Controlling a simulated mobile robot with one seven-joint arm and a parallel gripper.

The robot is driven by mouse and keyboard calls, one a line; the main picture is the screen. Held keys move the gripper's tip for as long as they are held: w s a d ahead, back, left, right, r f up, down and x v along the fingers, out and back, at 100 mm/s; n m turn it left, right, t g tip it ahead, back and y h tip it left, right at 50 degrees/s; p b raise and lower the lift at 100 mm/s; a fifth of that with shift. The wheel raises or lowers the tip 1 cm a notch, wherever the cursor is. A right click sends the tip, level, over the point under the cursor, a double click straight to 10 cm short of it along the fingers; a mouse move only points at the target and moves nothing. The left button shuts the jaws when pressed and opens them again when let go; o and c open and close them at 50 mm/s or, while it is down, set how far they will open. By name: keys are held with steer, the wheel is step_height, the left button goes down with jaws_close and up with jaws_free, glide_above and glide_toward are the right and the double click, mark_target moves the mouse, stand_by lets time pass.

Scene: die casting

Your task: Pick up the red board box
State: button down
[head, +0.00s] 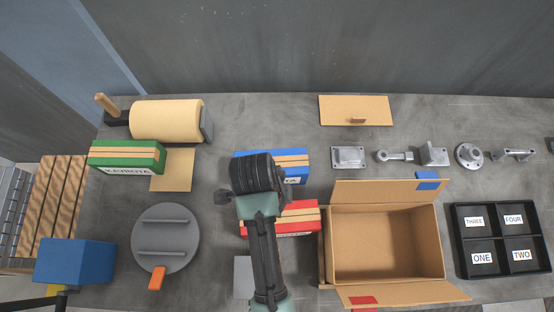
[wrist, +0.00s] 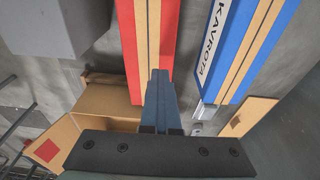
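The red board box (head: 300,226) has tan stripes on top and lies left of the open carton, partly hidden by my arm. In the wrist view the red board box (wrist: 131,50) runs up out of the frame. My gripper's fingers (wrist: 160,74) are together with nothing visible between them, and their tips appear over the near end of the red box. I cannot tell the height gap. In the head view the fingers are hidden under my dark wrist, which covers part of the blue board box.
The blue board box (head: 297,179) lies just behind the red one. An open cardboard carton (head: 385,245) stands to the right, flaps spread. A black compartment tray (head: 503,240), metal parts (head: 348,157), a round grey lid (head: 165,238) and a green box (head: 127,155) lie around.

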steer(key=c, duration=1.2)
jaws_free()
steer(key=shift+a+r, duration=0.15)
steer(key=o, duration=0.9)
steer(key=shift+r, duration=0.15)
